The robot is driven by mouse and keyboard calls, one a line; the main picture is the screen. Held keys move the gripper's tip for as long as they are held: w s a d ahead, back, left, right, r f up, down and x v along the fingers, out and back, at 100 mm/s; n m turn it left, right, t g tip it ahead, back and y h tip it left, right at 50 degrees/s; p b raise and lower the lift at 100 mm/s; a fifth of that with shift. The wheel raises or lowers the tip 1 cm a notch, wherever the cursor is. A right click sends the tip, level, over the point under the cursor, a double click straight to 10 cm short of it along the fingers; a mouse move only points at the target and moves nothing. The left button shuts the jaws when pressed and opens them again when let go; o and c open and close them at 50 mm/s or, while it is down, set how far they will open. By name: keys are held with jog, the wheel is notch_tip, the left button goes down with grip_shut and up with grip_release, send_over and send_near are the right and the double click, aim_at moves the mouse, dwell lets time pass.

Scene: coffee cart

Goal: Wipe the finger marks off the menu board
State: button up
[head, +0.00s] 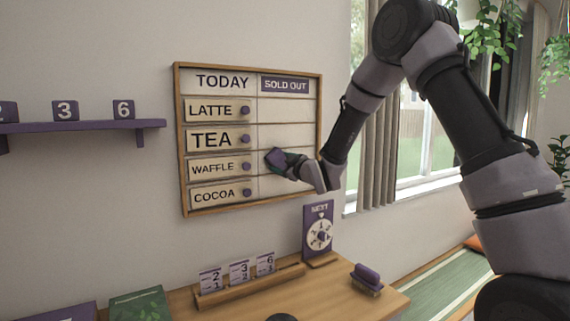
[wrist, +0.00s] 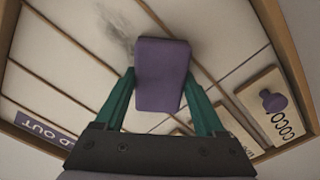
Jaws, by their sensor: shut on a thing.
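The menu board (head: 249,200) hangs on the wall in a wooden frame, with TODAY and SOLD OUT headers and LATTE, TEA, WAFFLE and COCOA plates in its left column. My gripper (head: 280,159) is at the board's right column, near the WAFFLE row. Its green fingers are shut on a purple block (wrist: 161,90), held at the board's face; I cannot tell if it touches. Dark grey finger marks (wrist: 116,30) show on the pale board beside the block in the wrist view. In the head view the block and my gripper hide part of that area.
Small knobbed plates, such as COCOA (head: 214,195), stand out from the board. Below, the wooden counter (head: 330,295) bears a card rack (head: 250,285), a NEXT dial sign (head: 318,230) and a purple-topped brush (head: 367,279). A purple shelf (head: 80,126) is at left; a curtained window is at right.

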jog(key=shift+a, duration=0.1)
jog(key=shift+v, duration=3)
jog(key=v, duration=0.3)
jog(key=w+d+f+m+t+h, duration=0.1)
jog(key=d+f+m+h, duration=0.2)
jog(key=d+f, duration=0.9)
jog(key=w+d+f+m+t+h, duration=0.2)
jog(key=d+f+h, duration=0.5)
jog(key=d+f, duration=0.4)
jog(key=d+m, duration=0.1)
jog(key=d, duration=0.5)
jog(key=shift+d+f+m, duration=0.4)
